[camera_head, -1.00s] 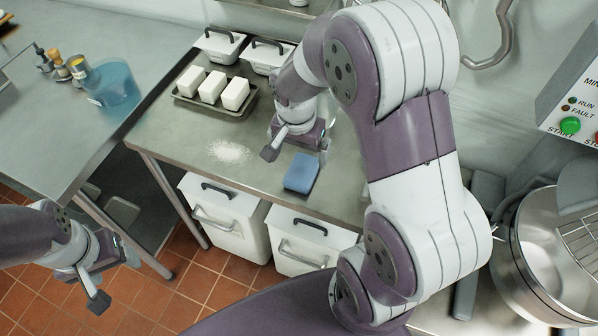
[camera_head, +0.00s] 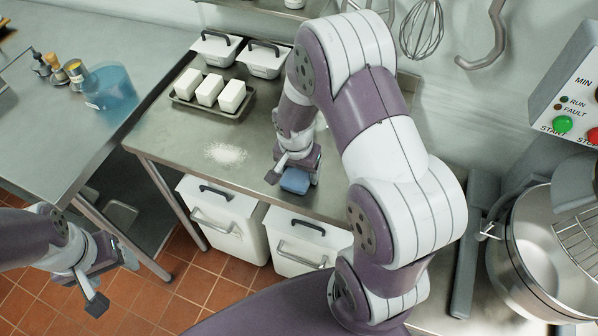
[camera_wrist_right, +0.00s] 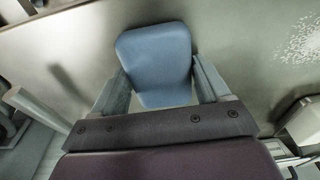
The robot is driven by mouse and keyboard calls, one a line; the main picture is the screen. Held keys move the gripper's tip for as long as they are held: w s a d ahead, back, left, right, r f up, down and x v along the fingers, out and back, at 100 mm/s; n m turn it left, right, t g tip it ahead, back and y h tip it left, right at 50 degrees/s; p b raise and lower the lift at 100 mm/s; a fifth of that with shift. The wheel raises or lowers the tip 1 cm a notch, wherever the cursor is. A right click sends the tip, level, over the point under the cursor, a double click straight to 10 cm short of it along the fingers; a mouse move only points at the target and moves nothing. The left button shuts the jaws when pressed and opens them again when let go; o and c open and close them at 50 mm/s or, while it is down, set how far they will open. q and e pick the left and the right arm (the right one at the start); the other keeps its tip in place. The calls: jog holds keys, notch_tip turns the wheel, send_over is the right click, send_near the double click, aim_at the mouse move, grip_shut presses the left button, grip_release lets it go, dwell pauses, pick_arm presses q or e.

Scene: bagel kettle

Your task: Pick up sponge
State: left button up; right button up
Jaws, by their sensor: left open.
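The blue sponge (camera_head: 295,181) lies on the steel table (camera_head: 262,160) near its front edge. In the right wrist view, the sponge (camera_wrist_right: 155,58) fills the space between the fingers of my right gripper (camera_wrist_right: 160,88). In the head view, my right gripper (camera_head: 294,174) is low over the sponge and hides part of it. Its fingers are spread on either side of the sponge; I cannot tell whether they touch it. My left gripper (camera_head: 115,280) is open and empty, out over the floor at the lower left.
A dark tray (camera_head: 190,103) with white blocks stands at the table's back left, before two lidded white containers (camera_head: 214,48). White powder (camera_head: 225,153) lies left of the sponge. White bins (camera_head: 222,215) stand below. A mixer bowl (camera_head: 530,240) is at right.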

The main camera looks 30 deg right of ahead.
aim_at(302, 174)
jog(key=shift+c, duration=0.4)
jog(key=shift+r, duration=0.1)
jog(key=shift+r, duration=0.3)
jog(key=r, duration=0.2)
jog(key=s+r, duration=0.1)
jog(key=r, duration=0.1)
jog(key=shift+d, duration=0.15)
jog(key=s+d+r, duration=0.1)
jog(key=s+r, duration=0.5)
jog(key=s, duration=0.4)
jog(key=shift+s+d, duration=0.3)
jog(key=shift+r, duration=0.1)
